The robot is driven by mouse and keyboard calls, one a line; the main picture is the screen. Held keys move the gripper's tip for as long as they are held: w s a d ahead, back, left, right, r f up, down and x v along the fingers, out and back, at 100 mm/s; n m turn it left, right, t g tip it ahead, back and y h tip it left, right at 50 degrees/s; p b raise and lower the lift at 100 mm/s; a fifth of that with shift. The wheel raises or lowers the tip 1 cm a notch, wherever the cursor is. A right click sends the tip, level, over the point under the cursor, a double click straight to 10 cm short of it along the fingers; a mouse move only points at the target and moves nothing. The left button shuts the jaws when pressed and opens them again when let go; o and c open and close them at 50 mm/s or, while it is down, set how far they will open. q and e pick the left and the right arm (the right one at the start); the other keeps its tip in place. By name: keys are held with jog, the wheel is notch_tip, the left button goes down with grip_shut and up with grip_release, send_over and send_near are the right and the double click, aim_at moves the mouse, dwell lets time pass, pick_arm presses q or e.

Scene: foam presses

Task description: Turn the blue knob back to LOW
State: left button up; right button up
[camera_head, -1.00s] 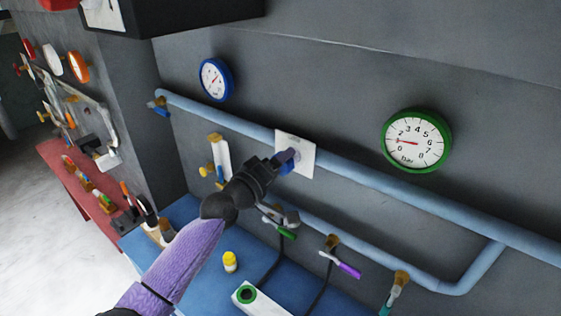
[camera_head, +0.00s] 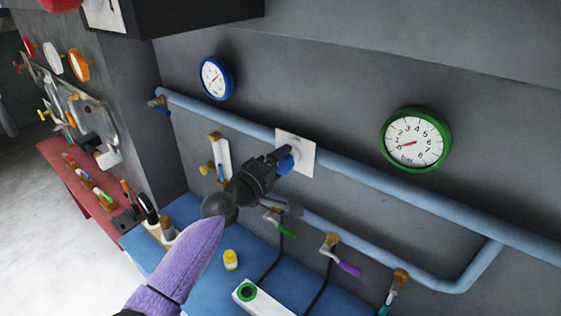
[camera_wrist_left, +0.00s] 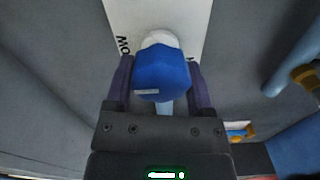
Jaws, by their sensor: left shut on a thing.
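The blue knob (camera_head: 286,164) sits on a white plate (camera_head: 304,150) fixed to the grey wall. My left gripper (camera_head: 281,157) reaches it from the lower left. In the left wrist view the knob (camera_wrist_left: 161,72) is between the two dark purple fingers, which are shut on it. The letters "OW" show on the plate (camera_wrist_left: 190,18) left of the knob; lettering on the right is mostly hidden by a finger. The green gauge (camera_head: 415,140) has its red needle close to 0. My right gripper is not in view.
A pale blue pipe (camera_head: 380,183) runs along the wall by the plate. A blue gauge (camera_head: 216,78) hangs at upper left. Below are a green-handled valve (camera_head: 286,231), a purple-handled valve (camera_head: 348,269) and a yellow-capped bottle (camera_head: 230,259) on a blue bench (camera_head: 189,211).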

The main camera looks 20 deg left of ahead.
pick_arm(q)
jog(key=o, duration=1.2)
jog(key=v, duration=1)
